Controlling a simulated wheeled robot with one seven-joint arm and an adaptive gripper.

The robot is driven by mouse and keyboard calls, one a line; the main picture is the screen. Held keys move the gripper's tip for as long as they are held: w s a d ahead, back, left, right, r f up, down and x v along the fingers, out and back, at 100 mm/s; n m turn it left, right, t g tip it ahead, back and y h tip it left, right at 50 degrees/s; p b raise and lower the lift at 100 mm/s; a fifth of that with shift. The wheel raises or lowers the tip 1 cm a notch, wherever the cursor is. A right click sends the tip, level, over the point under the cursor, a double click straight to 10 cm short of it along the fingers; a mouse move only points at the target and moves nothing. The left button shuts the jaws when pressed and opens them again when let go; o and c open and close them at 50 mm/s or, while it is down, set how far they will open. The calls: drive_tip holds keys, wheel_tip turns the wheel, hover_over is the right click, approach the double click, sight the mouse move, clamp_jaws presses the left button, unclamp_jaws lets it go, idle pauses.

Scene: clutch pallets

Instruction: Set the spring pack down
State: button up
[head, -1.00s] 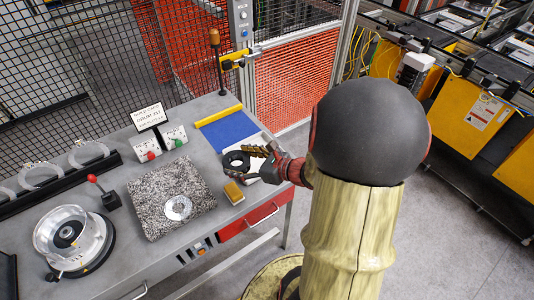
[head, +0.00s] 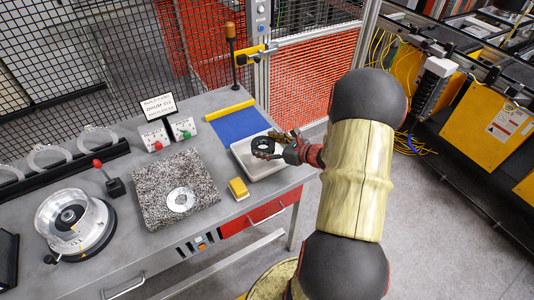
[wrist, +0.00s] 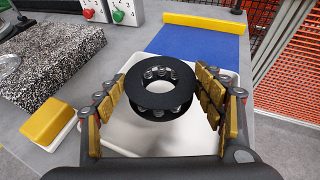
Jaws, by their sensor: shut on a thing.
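The spring pack (wrist: 160,90) is a black ring with several small metal springs around a central hole. In the head view it shows as a dark ring (head: 263,146). My gripper (wrist: 161,104) has its gold-padded fingers on both sides of the ring and is shut on it. In the head view my gripper (head: 281,147) reaches in from the right. The spring pack is over a white tray (wrist: 120,137) with a raised rim. I cannot tell whether it touches the tray floor. The tray also shows in the head view (head: 264,172).
A blue mat (head: 238,124) with a yellow bar (head: 229,110) lies behind the tray. A yellow block (head: 238,188) stands left of it. A speckled stone plate (head: 160,205) holds a metal disc (head: 181,199). A metal drum fixture (head: 75,223) stands at far left.

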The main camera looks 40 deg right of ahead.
drive_tip(key=shift+w+d+f, duration=0.2)
drive_tip(key=shift+d+f, duration=0.1)
drive_tip(key=shift+f, duration=0.1)
drive_tip(key=shift+w+d+f+b, duration=0.15)
drive_tip(key=shift+f+b, duration=0.5)
drive_tip(key=shift+f, duration=1.05)
drive_tip(key=shift+f, duration=0.2)
drive_tip(key=o, duration=1.3)
drive_tip(key=shift+c, duration=0.2)
